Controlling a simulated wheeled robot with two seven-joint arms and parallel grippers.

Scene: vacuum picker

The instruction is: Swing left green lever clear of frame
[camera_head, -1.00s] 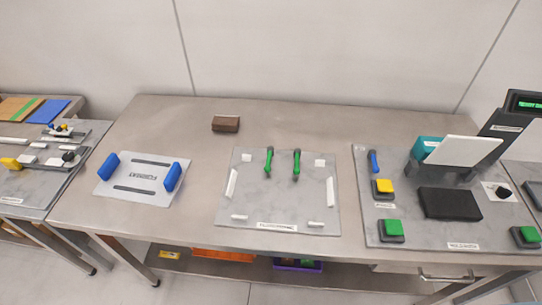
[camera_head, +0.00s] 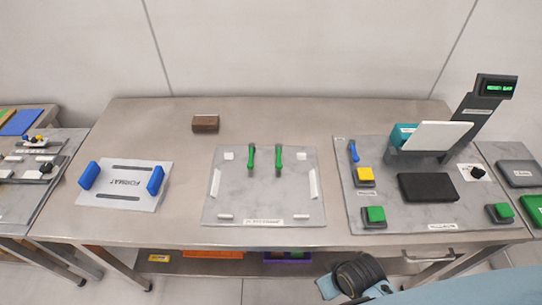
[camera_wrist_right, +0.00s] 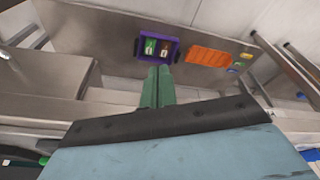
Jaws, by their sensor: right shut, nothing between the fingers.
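The left green lever (camera_head: 251,157) stands near the back of the grey frame plate (camera_head: 262,210), left of the right green lever (camera_head: 279,160). Both levers point roughly away from me, side by side and apart. In the head view my right arm comes in at the lower right, below the table's front edge, and its fingertips are not clear there. In the right wrist view my right gripper (camera_wrist_right: 158,88) has its green fingers together with nothing between them. It is far from the levers. My left gripper is not in view.
A white format plate (camera_head: 125,198) with two blue handles lies left. A brown block (camera_head: 205,123) sits behind. A button panel (camera_head: 410,217) with a dark display post (camera_head: 480,115) stands right. A purple bin (camera_wrist_right: 140,47) and an orange bin (camera_wrist_right: 208,57) are on the lower shelf.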

